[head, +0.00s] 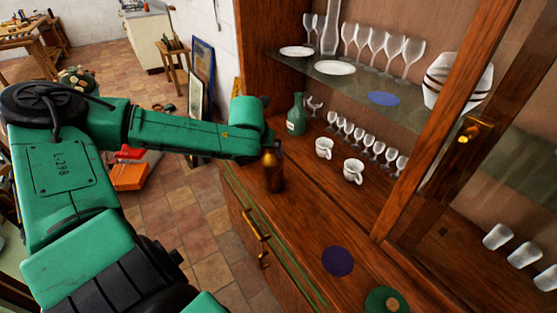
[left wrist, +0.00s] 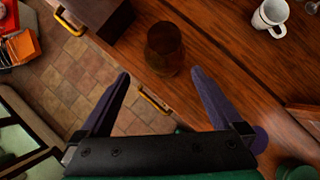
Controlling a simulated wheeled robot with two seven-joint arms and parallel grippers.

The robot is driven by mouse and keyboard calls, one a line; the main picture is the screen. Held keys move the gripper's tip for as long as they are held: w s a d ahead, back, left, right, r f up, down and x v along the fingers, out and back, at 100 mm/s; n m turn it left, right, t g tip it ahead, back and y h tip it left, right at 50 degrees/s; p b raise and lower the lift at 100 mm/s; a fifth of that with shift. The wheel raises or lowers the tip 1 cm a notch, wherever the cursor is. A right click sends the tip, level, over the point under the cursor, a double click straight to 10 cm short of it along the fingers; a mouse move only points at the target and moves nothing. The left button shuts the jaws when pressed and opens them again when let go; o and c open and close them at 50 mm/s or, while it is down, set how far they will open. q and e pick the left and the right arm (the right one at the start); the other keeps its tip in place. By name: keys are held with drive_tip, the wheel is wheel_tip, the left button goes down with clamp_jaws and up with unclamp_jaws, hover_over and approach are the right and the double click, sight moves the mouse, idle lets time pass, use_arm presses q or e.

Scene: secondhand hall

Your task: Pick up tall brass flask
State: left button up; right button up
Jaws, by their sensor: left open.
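The tall brass flask (head: 273,172) stands upright near the front edge of the cabinet's wooden counter. In the head view my left arm reaches over from the left and ends just above and behind it, covering part of its surroundings. In the left wrist view the flask (left wrist: 165,50) looks dark brown and lies just beyond the fingertips, roughly in line with the gap. My left gripper (left wrist: 159,74) is open, its two purple fingers spread with nothing between them. Contact with the flask does not show. My right gripper is not in view.
A green bottle (head: 296,114) stands behind the flask. Two white cups (head: 353,171) and several small glasses stand farther right. A purple disc (head: 338,261) and a green round piece (head: 387,301) lie at the front. The counter between cups and disc is clear.

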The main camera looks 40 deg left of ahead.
sight(271, 158)
use_arm(q)
drive_tip(key=b+x, duration=0.1)
drive_tip(key=x, duration=0.2)
drive_tip(key=shift+w+a+f, duration=0.1)
drive_tip(key=shift+w+f, duration=0.15)
drive_tip(key=shift+f, duration=0.1)
drive_tip(key=shift+w+d+f, duration=0.3)
drive_tip(key=shift+w+d, duration=0.1)
drive_tip(key=shift+w, duration=0.15)
drive_tip(key=shift+a+f, duration=0.1)
drive_tip(key=shift+f, duration=0.2)
drive_tip(key=x, duration=0.2)
drive_tip(key=b+x, duration=0.1)
drive_tip(key=x, duration=0.1)
drive_tip(key=shift+s+a+f, duration=0.1)
drive_tip(key=shift+s+a, duration=0.15)
drive_tip(key=shift+s, duration=0.05)
drive_tip(key=shift+w+f+b, duration=0.2)
drive_tip(key=shift+w+b, duration=0.1)
drive_tip(key=shift+d+r, duration=0.1)
drive_tip(key=shift+c, duration=1.2)
drive_tip(key=c, duration=1)
clamp_jaws()
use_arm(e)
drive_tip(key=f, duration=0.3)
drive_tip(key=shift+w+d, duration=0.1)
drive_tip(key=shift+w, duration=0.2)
